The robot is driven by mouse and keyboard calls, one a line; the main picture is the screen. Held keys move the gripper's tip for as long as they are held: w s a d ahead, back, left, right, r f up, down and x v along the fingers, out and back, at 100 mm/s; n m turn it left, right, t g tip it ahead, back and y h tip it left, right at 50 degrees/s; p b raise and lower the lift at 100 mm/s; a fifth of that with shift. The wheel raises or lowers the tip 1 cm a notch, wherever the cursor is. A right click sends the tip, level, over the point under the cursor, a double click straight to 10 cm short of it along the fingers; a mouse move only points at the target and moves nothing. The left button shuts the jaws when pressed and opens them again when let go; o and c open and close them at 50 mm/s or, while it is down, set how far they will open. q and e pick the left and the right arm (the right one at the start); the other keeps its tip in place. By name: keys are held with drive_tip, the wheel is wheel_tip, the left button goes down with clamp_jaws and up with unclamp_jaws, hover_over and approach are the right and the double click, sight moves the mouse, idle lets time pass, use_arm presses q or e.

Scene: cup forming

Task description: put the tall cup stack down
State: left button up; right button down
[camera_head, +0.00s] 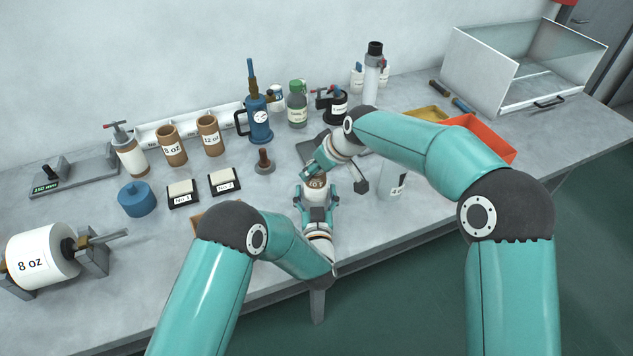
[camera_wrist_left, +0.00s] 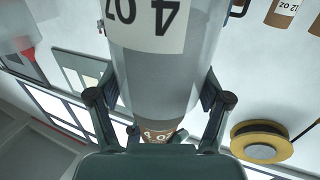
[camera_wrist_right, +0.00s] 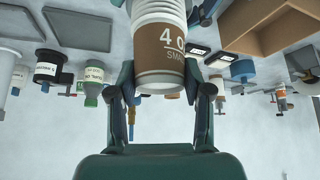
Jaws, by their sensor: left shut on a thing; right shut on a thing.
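The tall cup stack (camera_head: 317,183) is at the middle of the head view, between my two grippers; its brown 4 oz top shows and most of it is hidden. In the right wrist view, a brown 4 oz cup (camera_wrist_right: 160,62) has several white rims next to it. My right gripper (camera_wrist_right: 163,90) is shut on this cup. In the left wrist view, my left gripper (camera_wrist_left: 160,95) is shut around a smooth pale part labelled 4 oz (camera_wrist_left: 150,30), with brown print just past it. Whether the stack touches the table is hidden.
A clear labelled container (camera_head: 393,187) stands just right of the grippers. Two black-framed blocks (camera_head: 183,193) and a blue round piece (camera_head: 137,199) are left. An orange tray (camera_head: 490,138) is at right. A blue pump (camera_head: 259,120) and bottles line the back.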

drive_tip(key=shift+f, duration=2.45)
drive_tip(key=shift+c, duration=2.4)
unclamp_jaws()
drive_tip(key=shift+f, duration=0.1)
drive_tip(key=v, duration=1.2)
